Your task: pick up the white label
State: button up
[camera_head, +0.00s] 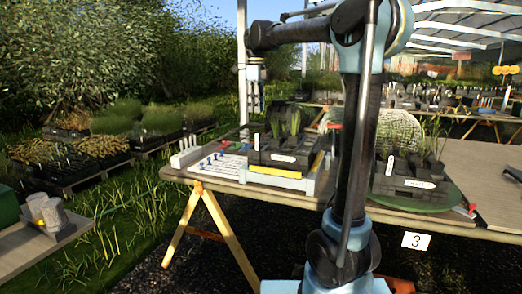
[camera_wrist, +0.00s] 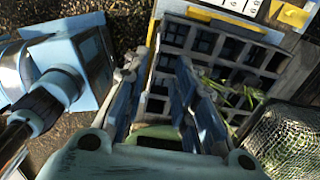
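Several small white labels show in the head view. One white label (camera_head: 284,158) lies against the front of the left black cell tray (camera_head: 283,140), and another white label (camera_head: 257,141) stands upright at that tray's left end. On the right black tray (camera_head: 408,172) there is an upright white label (camera_head: 390,165) and a flat one (camera_head: 424,184). My gripper (camera_head: 254,103) hangs above the left end of the left tray. In the wrist view my gripper (camera_wrist: 160,78) has its fingers apart over the dark cell tray (camera_wrist: 222,45), with nothing seen between them.
Seedlings (camera_wrist: 228,90) grow in the tray. A mesh dome (camera_wrist: 288,142) is close at the right in the wrist view. A white board with blue pegs (camera_head: 216,165) and upright white tags (camera_head: 186,157) are at the table's left end.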

send_over(257, 147)
notch_tip(257, 147, down, 11)
jog(key=shift+f, duration=2.75)
jog(key=shift+c, duration=0.5)
grip_shut()
